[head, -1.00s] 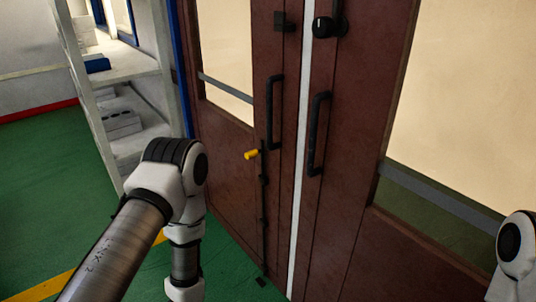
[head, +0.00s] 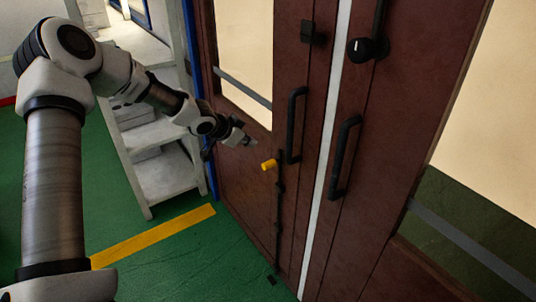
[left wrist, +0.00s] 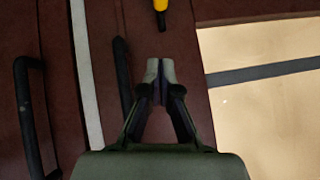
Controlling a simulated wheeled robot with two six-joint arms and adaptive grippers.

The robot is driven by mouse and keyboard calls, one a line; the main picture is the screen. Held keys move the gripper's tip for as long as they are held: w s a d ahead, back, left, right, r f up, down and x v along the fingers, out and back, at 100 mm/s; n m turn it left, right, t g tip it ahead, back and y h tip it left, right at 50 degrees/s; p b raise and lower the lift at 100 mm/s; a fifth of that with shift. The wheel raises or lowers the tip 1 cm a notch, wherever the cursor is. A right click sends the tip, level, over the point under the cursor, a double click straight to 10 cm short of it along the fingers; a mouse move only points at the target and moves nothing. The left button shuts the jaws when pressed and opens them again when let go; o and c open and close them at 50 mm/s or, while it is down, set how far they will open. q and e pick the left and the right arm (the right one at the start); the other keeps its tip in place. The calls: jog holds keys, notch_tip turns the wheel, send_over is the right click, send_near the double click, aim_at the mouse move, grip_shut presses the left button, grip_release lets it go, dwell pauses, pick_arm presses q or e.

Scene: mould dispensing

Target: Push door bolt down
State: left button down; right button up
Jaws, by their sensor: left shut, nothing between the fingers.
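The door bolt is a thin black vertical rod (head: 278,220) on the left brown door leaf, with a yellow knob (head: 269,164) at its top. The knob also shows at the top edge of the left wrist view (left wrist: 160,5). My left gripper (head: 251,142) is just left of and above the knob in the head view, apart from it. In the left wrist view the gripper's fingertips (left wrist: 160,70) are together and empty, with a gap between them and the knob. My right gripper is in neither view now.
Black door handles (head: 295,125) and (head: 343,158) stand on both leaves, near the bolt. A black lock (head: 368,48) is on the right leaf. A grey shelf (head: 165,175) stands left of the door. The green floor in front is clear.

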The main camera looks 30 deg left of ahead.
pick_arm(q)
jog(key=w+f, duration=0.1)
jog(key=p, duration=0.2)
send_over(264, 168)
notch_tip(264, 168, down, 6)
jog(key=f, duration=0.2)
jog(key=w+f, duration=0.1)
jog(key=f, duration=0.1)
jog(key=shift+a+f, duration=0.1)
jog(key=shift+f, duration=0.2)
notch_tip(264, 168, down, 5)
jog(key=shift+r+b, duration=0.2)
jog(key=shift+b, duration=0.9)
jog(key=shift+s, duration=0.1)
jog(key=shift+r, duration=0.1)
